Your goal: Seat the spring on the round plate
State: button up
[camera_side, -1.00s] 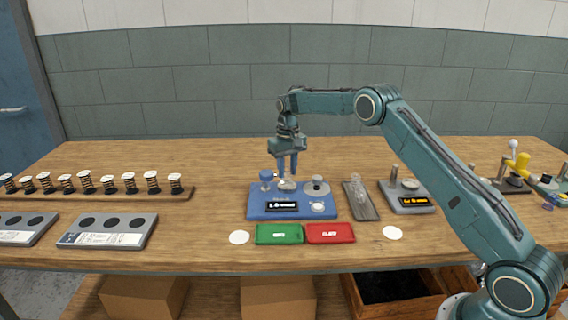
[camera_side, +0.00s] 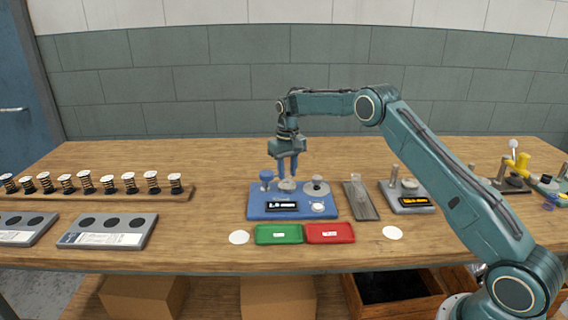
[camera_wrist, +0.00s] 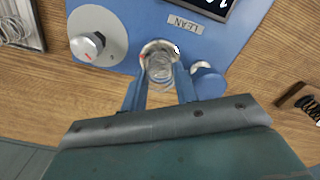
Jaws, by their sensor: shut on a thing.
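The spring (camera_wrist: 160,68) is a pale wire coil between my gripper's two blue fingers in the wrist view. My gripper (camera_wrist: 160,85) is shut on it. The round plate (camera_wrist: 158,46) is a shiny disc on the blue machine (camera_wrist: 130,12), right at the spring's far end; I cannot tell whether they touch. In the side view my gripper (camera_side: 287,167) points down just above the plate (camera_side: 287,185). The spring is too small to make out there.
The blue machine also carries a knob dial (camera_side: 316,187), a blue post (camera_side: 266,180) and a display (camera_side: 282,206). A green tray (camera_side: 279,234) and red tray (camera_side: 330,233) lie in front. A grey tray (camera_side: 362,203) holding wire coils stands right. Dark springs (camera_side: 86,182) line a left rack.

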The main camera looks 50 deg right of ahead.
jog(key=shift+f, duration=0.4)
dwell(0.5)
jog(key=o, duration=0.8)
jog(key=shift+o, duration=0.6)
jog(key=shift+o, duration=1.1)
jog(key=shift+r, duration=0.1)
jog(key=shift+r, duration=1.85)
